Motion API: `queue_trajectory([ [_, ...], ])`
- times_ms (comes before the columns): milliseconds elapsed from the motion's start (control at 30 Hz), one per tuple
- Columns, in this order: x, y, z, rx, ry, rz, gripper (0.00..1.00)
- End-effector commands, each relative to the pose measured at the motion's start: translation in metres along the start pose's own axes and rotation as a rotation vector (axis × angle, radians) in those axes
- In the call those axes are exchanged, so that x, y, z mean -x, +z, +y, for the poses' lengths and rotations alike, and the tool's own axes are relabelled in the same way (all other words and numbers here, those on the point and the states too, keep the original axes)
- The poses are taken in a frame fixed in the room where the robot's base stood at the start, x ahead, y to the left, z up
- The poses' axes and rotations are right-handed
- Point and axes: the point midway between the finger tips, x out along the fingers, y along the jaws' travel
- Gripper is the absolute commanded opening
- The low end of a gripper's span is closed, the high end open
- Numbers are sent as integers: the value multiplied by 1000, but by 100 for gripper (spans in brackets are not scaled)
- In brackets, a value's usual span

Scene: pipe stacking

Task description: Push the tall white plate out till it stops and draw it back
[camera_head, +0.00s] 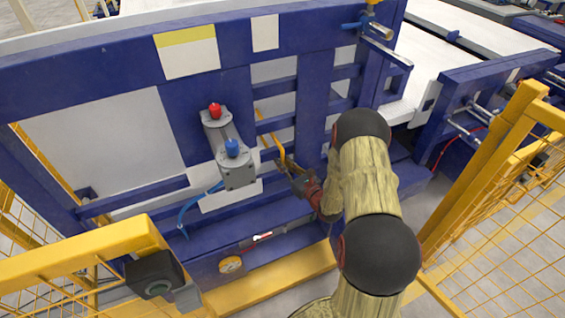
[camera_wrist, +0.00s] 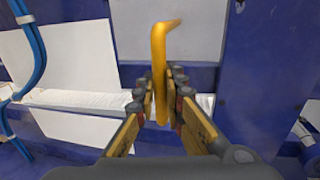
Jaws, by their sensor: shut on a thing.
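My gripper (camera_head: 289,168) is shut on an orange-yellow bent handle (camera_wrist: 159,50) at the front of the blue frame. In the wrist view the fingers (camera_wrist: 162,92) lie on both sides of the handle's upright part, and its bent top sticks out above them. The handle also shows in the head view (camera_head: 263,127), to the right of the grey cylinder. A white plate (camera_head: 272,71) shows behind the blue bars there; it also shows behind the handle in the wrist view (camera_wrist: 205,35). Its full outline and its join to the handle are hidden.
A grey cylinder block (camera_head: 238,174) with a red and a blue cap stands left of my gripper. A blue hose (camera_head: 186,212) hangs beside it. Blue uprights and bars surround the handle. Yellow mesh fences (camera_head: 500,190) stand at right and left front.

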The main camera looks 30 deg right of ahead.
Motion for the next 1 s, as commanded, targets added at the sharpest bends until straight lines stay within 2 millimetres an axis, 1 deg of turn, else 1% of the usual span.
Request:
queue_trajectory([
  [300,0,0,0,0,0,0,0],
  [367,3,0,0,-1,-1,1,0],
  [467,19,1,2,-2,-3,2,0],
  [600,55,1,9,-5,-5,6,0],
  [733,84,1,15,-3,-4,3,0],
  [833,98,1,18,-3,-3,3,0],
  [1000,104,0,20,-1,-2,0,0],
])
